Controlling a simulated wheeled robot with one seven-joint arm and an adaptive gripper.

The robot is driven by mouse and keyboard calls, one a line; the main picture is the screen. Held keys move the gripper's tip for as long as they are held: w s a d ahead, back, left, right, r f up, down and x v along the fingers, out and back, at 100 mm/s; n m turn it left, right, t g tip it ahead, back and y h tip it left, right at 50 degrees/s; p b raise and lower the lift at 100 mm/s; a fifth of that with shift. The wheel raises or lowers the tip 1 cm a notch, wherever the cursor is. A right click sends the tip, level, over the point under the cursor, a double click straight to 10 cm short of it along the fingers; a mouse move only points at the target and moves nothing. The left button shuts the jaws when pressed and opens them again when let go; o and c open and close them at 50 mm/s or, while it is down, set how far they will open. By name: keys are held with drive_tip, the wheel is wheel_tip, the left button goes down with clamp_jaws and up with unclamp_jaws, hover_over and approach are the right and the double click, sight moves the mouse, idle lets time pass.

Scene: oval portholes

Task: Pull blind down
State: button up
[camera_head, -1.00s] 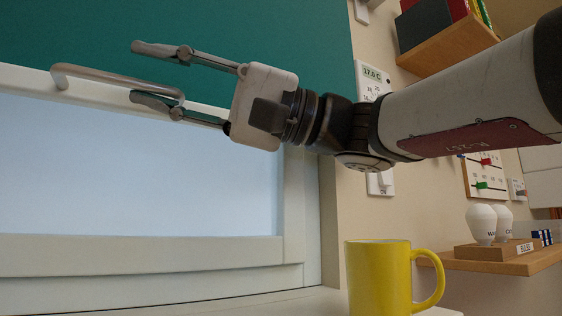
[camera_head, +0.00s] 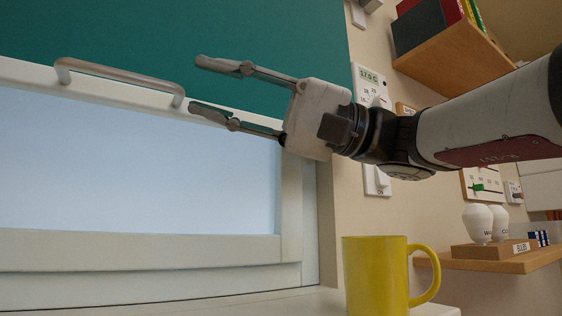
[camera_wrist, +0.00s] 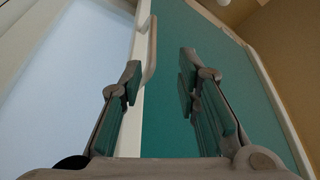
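The teal blind (camera_head: 150,40) covers the upper part of the window in the head view, with a pale bottom rail (camera_head: 30,75) along its lower edge. A grey bar handle (camera_head: 120,76) is fixed to the rail. My gripper (camera_head: 205,87) is open and empty, just right of the handle's right end and apart from it. In the wrist view, the handle (camera_wrist: 151,50) stands ahead, left of centre, and the blind (camera_wrist: 240,100) fills the right side. My two fingers (camera_wrist: 160,85) are spread wide with nothing between them.
Bright window glass (camera_head: 130,170) shows below the rail. A yellow mug (camera_head: 375,275) stands on the sill below my arm.

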drive_tip(key=v, duration=0.6)
drive_tip(key=shift+d, duration=0.25)
idle(0.3)
drive_tip(key=shift+f, duration=0.15)
